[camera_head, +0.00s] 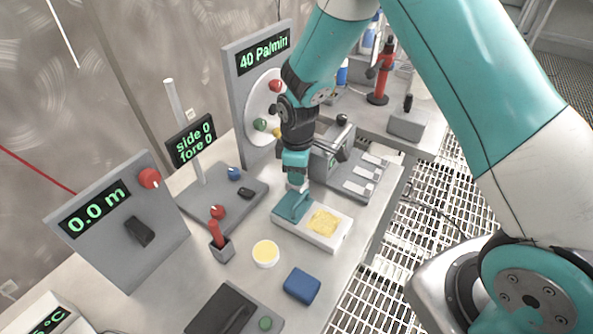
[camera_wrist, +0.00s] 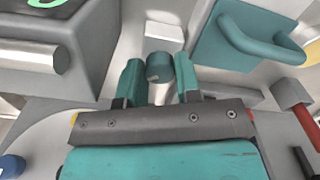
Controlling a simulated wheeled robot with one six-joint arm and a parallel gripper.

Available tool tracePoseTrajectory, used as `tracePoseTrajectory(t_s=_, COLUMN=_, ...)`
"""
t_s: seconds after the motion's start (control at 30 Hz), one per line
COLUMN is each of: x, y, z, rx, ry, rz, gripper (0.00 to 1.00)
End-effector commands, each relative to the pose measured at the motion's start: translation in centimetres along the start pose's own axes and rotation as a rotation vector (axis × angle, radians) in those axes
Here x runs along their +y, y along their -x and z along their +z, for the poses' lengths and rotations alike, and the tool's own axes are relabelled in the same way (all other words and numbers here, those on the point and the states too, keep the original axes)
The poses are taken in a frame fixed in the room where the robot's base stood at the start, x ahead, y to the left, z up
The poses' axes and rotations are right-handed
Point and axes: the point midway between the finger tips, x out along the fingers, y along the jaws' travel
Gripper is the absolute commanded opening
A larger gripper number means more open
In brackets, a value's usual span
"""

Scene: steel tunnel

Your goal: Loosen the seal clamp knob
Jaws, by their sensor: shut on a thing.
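My gripper (camera_wrist: 158,75) is shut on a small round dark teal knob (camera_wrist: 159,66), with one teal finger on each side of it in the wrist view. I take it for the seal clamp knob; no label shows. In the head view my gripper (camera_head: 297,183) points down beside the grey machine with light plates, just behind a white tray. The knob itself is hidden there by my gripper. A pale block (camera_wrist: 164,33) lies just beyond the knob in the wrist view.
The white tray (camera_head: 335,235) holds a teal handled block (camera_head: 293,207) and a yellow pad (camera_head: 324,222). The grey machine (camera_head: 340,165) stands close at the right. The 40 Pa/min panel (camera_head: 236,100) rises behind. A red-handled tool (camera_head: 217,238) stands at the front left.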

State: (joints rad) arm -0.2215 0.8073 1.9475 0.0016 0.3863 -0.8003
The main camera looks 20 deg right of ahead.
Motion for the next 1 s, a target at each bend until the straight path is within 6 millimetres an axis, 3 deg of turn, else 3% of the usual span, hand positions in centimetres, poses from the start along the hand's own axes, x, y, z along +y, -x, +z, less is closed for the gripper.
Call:
tracePoseTrajectory(t_s=0.6, x=-0.32, y=-0.03, z=-0.07, rx=0.002, ry=0.588, rz=-0.007, gripper=0.08)
tracePoseTrajectory(t_s=1.0, x=-0.41, y=-0.06, z=-0.07, rx=0.004, ry=0.883, rz=-0.009, gripper=0.08)
